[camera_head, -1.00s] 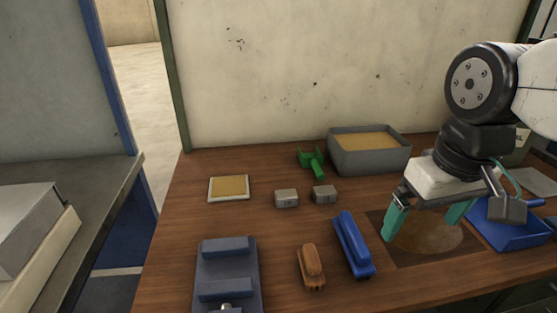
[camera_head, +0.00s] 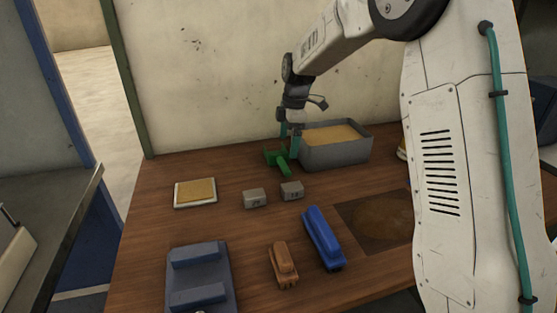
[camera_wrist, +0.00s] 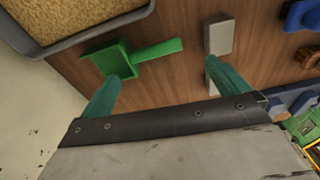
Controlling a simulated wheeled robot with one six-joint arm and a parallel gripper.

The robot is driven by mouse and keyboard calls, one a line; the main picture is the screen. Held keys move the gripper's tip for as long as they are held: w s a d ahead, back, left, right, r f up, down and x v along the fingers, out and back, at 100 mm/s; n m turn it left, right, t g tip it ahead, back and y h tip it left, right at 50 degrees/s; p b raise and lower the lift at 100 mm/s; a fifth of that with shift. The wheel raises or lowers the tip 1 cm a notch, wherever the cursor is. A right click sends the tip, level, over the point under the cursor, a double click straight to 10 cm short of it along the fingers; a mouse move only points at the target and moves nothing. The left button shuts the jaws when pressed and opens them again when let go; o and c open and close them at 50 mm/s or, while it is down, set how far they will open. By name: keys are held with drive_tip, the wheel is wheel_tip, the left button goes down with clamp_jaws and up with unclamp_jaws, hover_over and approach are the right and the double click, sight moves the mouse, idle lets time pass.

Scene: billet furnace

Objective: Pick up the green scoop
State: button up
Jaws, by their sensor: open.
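The green scoop (camera_head: 279,161) lies on the wooden table just left of the grey bin, near the back wall. In the wrist view the green scoop (camera_wrist: 118,60) shows its square pan at left and its handle pointing right. My gripper (camera_head: 291,146) is over the scoop. In the wrist view my gripper (camera_wrist: 162,88) has its two teal fingers spread wide and nothing between them. The scoop appears beyond the fingertips, partly in line with the gap; I cannot tell the exact height. One finger overlaps the pan's edge in that view.
The grey bin (camera_head: 334,158) of tan grain stands right beside the scoop. Two small grey blocks (camera_head: 254,199) sit in front. A blue brush (camera_head: 323,238), a brown brush (camera_head: 284,265), a tan-filled tray (camera_head: 195,193) and a blue-grey fixture (camera_head: 199,280) lie around. Table between them is bare.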

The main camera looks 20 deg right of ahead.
sight(283, 163)
drive_tip(key=shift+w+f+n, duration=0.4)
drive_tip(key=shift+w+f, duration=0.3)
drive_tip(key=shift+f, duration=0.3)
drive_tip(key=f, duration=0.5)
drive_tip(key=a+f, duration=0.1)
drive_tip(key=f, duration=0.1)
drive_tip(key=shift+s+a+f, duration=0.1)
drive_tip(key=shift+s+f, duration=0.05)
drive_tip(key=shift+f, duration=0.05)
drive_tip(key=c, duration=0.8)
